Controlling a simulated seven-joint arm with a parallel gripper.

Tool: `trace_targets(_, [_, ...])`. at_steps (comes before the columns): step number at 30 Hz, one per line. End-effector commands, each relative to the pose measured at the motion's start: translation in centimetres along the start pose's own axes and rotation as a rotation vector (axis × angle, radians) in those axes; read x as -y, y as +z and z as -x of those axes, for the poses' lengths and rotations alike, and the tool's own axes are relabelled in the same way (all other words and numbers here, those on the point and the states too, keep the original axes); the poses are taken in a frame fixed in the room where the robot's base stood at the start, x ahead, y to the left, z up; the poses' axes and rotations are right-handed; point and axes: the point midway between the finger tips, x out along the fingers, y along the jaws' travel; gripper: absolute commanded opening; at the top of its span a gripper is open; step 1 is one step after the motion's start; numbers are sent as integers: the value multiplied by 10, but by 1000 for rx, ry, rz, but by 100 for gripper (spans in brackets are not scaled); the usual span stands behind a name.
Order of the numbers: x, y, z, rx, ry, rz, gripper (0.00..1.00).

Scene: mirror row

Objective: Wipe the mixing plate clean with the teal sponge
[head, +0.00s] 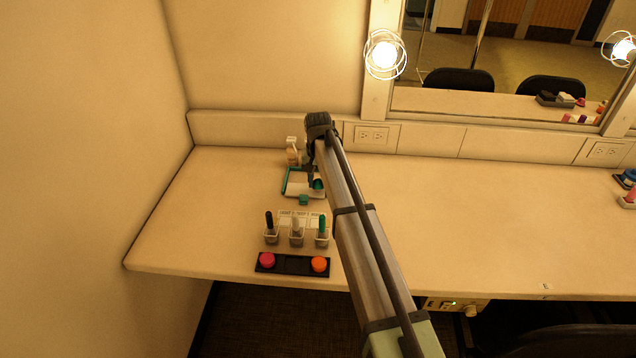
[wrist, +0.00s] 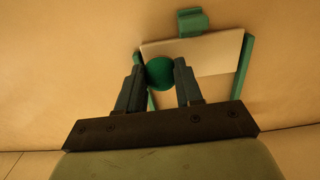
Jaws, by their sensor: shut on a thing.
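The mixing plate (wrist: 215,52) is a pale flat panel in a teal frame (wrist: 245,65), lying on the counter. In the head view the plate (head: 294,188) is near the back left, partly hidden by my arm. My gripper (wrist: 160,72) is over the plate and shut on the round teal sponge (wrist: 159,72). In the head view the sponge (head: 318,184) shows just under my gripper (head: 315,180). I cannot tell whether the sponge touches the plate. No marks on the plate can be made out.
A white bottle (head: 292,152) stands behind the plate. In front is a rack of cups (head: 296,238) holding dark, white and green-topped items. A black tray (head: 293,265) with a pink and an orange round thing lies nearer the edge. The counter to the right (head: 480,220) is mostly clear.

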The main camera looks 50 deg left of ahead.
Motion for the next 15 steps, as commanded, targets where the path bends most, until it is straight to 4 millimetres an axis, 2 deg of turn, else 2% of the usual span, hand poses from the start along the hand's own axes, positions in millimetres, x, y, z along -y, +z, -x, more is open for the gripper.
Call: trace_targets(15, [0, 0, 43, -2, -1, 0, 11])
